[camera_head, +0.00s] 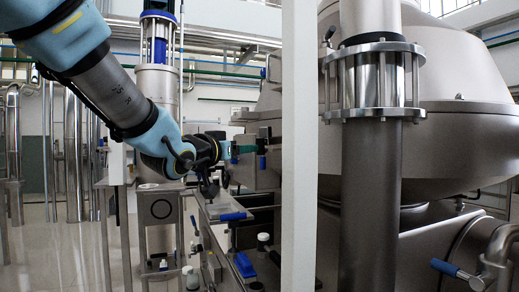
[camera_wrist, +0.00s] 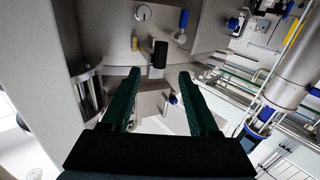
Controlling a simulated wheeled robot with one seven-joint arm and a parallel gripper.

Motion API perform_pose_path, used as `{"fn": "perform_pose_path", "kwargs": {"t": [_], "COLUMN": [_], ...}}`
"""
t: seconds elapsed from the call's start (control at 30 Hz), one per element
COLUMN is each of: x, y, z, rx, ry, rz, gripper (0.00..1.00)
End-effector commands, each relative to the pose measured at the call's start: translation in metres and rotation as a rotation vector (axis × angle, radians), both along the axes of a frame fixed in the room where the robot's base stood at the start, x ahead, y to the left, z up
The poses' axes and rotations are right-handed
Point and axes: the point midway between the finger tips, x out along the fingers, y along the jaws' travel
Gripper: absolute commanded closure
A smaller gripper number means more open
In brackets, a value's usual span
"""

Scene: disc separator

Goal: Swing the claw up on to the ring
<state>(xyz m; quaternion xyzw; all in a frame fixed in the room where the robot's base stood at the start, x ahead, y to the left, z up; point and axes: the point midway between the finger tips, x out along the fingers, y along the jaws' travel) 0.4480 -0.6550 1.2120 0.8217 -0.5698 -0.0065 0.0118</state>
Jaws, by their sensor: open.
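My gripper (camera_head: 232,149) is in front of the large steel separator body, left of the white post in the head view. In the wrist view my gripper (camera_wrist: 160,76) has two dark green fingers spread wide apart, with nothing held between them. A short black cylindrical grip (camera_wrist: 160,54) on a grey stem shows just beyond the gap between the fingertips; it looks like the claw's handle, apart from both fingers. In the head view a small dark fitting (camera_head: 264,133) is right of the fingertips. I cannot clearly make out the ring in either view.
A white post (camera_head: 299,150) stands close to the right of my gripper. Below it are a steel frame and a blue-handled part (camera_head: 233,216). A thick vertical pipe (camera_head: 371,165) is farther right. Blue-handled valves (camera_wrist: 183,19) sit near the black grip.

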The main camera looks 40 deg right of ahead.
Motion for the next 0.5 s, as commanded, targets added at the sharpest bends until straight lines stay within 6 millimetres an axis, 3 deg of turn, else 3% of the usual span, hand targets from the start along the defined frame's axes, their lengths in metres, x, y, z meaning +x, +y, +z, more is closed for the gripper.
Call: {"fn": "perform_pose_path", "kwargs": {"t": [0.3, 0.5], "x": [0.021, 0.029], "y": [-0.054, -0.078], "z": [0.001, 0.001], "rx": [0.003, 0.003], "ry": [0.000, 0.001], "rz": [0.001, 0.001], "gripper": [0.39, 0.39]}}
